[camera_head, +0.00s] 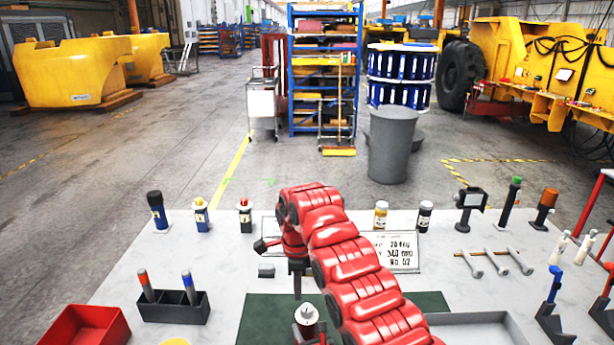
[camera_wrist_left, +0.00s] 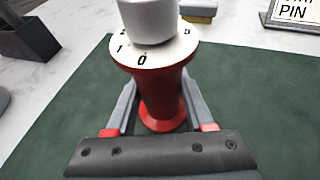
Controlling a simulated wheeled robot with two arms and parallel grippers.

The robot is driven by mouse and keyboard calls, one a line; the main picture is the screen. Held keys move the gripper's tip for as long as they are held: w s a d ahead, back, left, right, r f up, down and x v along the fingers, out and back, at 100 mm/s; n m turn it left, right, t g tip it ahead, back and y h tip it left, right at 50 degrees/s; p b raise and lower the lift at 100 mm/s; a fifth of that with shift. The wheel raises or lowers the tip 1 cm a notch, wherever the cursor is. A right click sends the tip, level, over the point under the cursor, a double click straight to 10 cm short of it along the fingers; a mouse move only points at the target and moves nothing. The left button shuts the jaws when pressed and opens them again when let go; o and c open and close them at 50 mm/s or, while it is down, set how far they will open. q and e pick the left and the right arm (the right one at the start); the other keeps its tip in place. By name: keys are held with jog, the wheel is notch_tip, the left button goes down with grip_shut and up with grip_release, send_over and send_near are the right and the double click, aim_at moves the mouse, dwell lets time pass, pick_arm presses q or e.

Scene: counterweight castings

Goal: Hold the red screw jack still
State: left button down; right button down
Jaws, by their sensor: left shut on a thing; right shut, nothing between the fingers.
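The red screw jack (camera_wrist_left: 160,95) stands upright on the green mat (camera_head: 262,318). It has a red waisted body, a white numbered dial and a pale grey knob. My left gripper (camera_wrist_left: 160,108) is shut on its red body, one finger on each side. In the head view the jack (camera_head: 307,317) shows at the bottom edge, its lower part cut off. My right gripper (camera_head: 297,288) points down beyond the jack, shut and empty, apart from it. My red right arm hides part of the mat and a sign.
A black holder (camera_head: 174,308) and a red bin (camera_head: 86,328) are at left. Bottles, a sign (camera_head: 404,252) and wrenches (camera_head: 495,262) stand or lie behind and right. A grey tray (camera_head: 476,318) is at right. The table between the bottles and the holder is mostly clear.

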pick_arm(q)
jog(key=shift+r, duration=0.1)
jog(key=shift+c, duration=1)
grip_release()
jog(key=shift+d, duration=0.1)
